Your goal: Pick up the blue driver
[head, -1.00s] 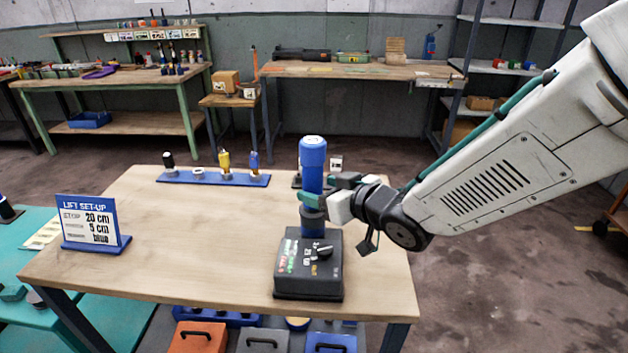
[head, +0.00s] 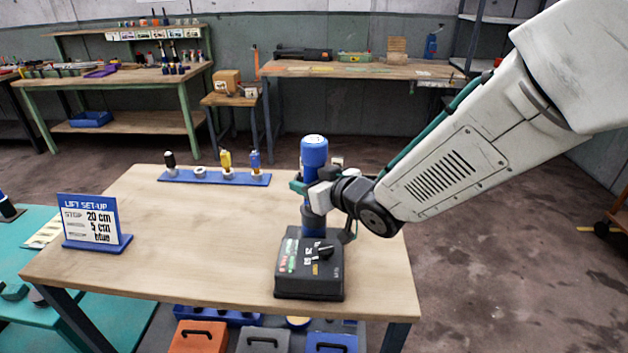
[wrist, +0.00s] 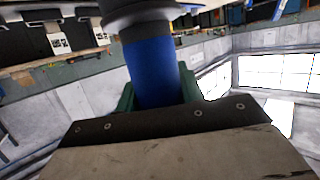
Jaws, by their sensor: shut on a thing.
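The tall blue driver (head: 314,152), a thick blue cylinder with a pale ring on its top and a dark collar low down, stands upright over a black box (head: 309,282) with a dial. My gripper (head: 311,188) comes in from the right and is shut on its middle, below the rounded head. In the wrist view the blue shaft (wrist: 155,72) lies between my green fingers, with the dark collar at the top of the picture.
A blue rack (head: 190,177) with black, yellow and blue pieces stands at the table's back. A lift set-up sign (head: 92,225) stands at the left. The wooden table (head: 190,240) is clear between. Coloured bins lie below the front edge.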

